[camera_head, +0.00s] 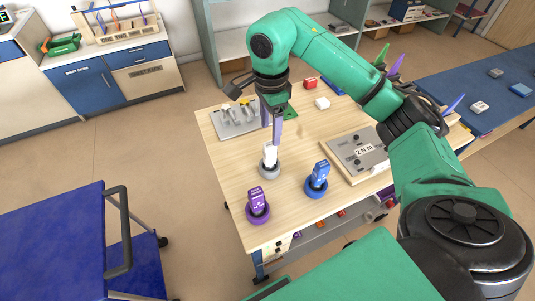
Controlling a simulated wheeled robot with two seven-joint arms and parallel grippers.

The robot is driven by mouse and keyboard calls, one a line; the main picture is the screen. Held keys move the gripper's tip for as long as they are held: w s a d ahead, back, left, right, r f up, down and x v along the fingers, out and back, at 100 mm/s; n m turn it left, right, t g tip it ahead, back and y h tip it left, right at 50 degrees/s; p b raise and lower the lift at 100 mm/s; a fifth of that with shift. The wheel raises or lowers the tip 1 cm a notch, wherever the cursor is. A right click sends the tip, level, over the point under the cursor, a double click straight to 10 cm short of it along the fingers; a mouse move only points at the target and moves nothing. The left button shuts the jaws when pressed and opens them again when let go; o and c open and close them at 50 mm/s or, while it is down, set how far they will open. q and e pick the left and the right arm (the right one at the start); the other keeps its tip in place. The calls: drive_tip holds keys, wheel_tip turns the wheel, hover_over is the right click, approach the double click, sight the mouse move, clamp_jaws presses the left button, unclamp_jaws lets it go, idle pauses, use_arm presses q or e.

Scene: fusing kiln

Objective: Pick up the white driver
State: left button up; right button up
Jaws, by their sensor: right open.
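The white driver (269,153) stands upright in a grey round holder (269,172) on the wooden table. My right gripper (275,140) points down directly above it, with its fingers at the driver's top. The gripper is open; whether the fingers touch the driver or lie around it cannot be told. The fingers hide part of the driver's upper end. My left gripper is out of view.
A purple driver (257,197) and a blue driver (320,173) stand in holders close by. A board marked 2 N m (352,168) lies to the right, and a grey plate (228,122) lies behind left. A blue cart (60,240) stands at lower left.

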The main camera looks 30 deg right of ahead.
sight(270, 158)
drive_tip(key=f+p, duration=0.1)
drive_tip(key=f, duration=0.2)
drive_tip(key=f+p, duration=0.2)
drive_tip(key=f, duration=0.2)
drive_tip(key=f+p, duration=0.1)
drive_tip(key=f, duration=0.3)
drive_tip(key=shift+s+a, duration=0.15)
drive_tip(key=shift+s, duration=0.1)
drive_tip(key=shift+f, duration=0.4)
clamp_jaws()
